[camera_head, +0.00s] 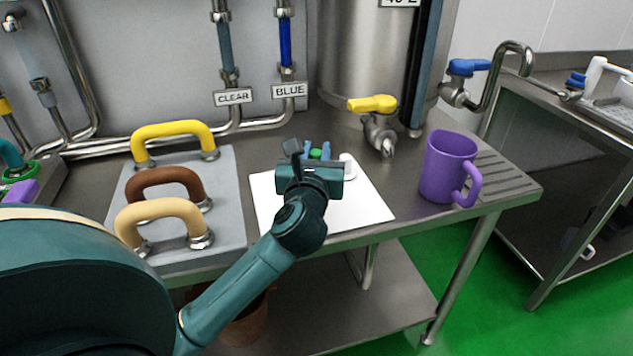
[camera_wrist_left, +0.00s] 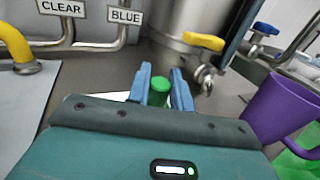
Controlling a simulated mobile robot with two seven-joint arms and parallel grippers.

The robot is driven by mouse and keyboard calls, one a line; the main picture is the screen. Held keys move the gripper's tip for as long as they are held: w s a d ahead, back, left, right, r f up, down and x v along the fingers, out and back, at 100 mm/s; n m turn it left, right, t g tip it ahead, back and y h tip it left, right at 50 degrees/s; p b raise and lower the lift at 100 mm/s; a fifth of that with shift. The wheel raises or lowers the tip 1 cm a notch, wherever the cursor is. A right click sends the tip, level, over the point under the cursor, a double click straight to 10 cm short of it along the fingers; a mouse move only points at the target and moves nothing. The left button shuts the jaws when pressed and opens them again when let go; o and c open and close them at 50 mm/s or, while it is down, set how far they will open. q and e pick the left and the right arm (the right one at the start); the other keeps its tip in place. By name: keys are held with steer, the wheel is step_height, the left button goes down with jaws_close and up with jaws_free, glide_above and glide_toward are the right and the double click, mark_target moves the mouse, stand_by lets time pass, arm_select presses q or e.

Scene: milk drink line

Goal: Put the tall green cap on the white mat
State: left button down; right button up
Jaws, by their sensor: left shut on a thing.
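The green cap (camera_wrist_left: 160,91) stands between the two blue fingers of my left gripper (camera_wrist_left: 163,80) in the left wrist view. In the head view only a small bit of the green cap (camera_head: 316,154) shows between the fingers; the gripper body hides the rest. My left gripper (camera_head: 317,150) is shut on it, over the white mat (camera_head: 358,208) on the steel table. I cannot tell whether the cap touches the mat. My right gripper is not in view.
A small white round thing (camera_head: 348,166) is at the mat's right side, close to the gripper. A purple mug (camera_head: 447,165) stands at the right. A yellow-handled tap (camera_head: 373,104) is behind the mat. A plate with several coloured handles (camera_head: 229,190) lies left.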

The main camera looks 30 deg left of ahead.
arm_select(q)
step_height(320, 180, down, 5)
steer(key=shift+b, duration=0.75)
steer(key=shift+f, duration=0.2)
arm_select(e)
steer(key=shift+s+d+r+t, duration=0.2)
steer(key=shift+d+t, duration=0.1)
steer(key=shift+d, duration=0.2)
arm_select(q)
steer(key=shift+f, duration=0.1)
steer(key=c, duration=1.2)
jaws_free()
steer(key=shift+c, duration=0.2)
